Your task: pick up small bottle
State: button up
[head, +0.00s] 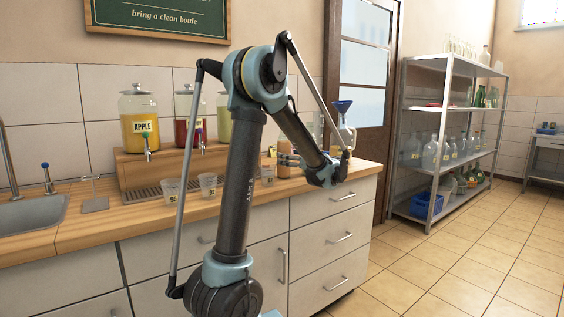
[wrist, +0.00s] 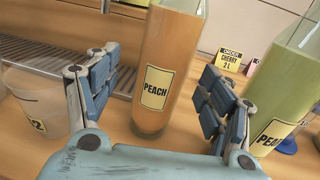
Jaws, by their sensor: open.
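A clear bottle of orange liquid labelled PEACH (wrist: 165,70) stands upright on the wooden counter in the wrist view, between the fingers of my open gripper (wrist: 160,64). I see no clear contact; its top is out of frame. A green bottle (wrist: 288,85), its label partly cut off, stands just right of the right finger. I cannot tell from size which is the small bottle. In the head view, my gripper (head: 289,160) is low over the counter, and the orange bottle (head: 285,147) is partly hidden behind my arm.
Plastic cups (head: 171,191) stand near the counter's front edge; one cup (wrist: 40,108) is close left of my left finger. Dispensers (head: 140,125) stand on a wooden riser behind. A yellow CHERRY 2 L order card (wrist: 228,62) is behind the bottles. A blue funnel (head: 342,106) is at right.

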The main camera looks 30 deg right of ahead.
jog(key=x, duration=0.4)
jog(key=shift+w+d+f, duration=0.2)
jog(key=shift+f, duration=0.05)
jog(key=shift+c, duration=0.6)
grip_shut()
jog(key=shift+r, duration=0.1)
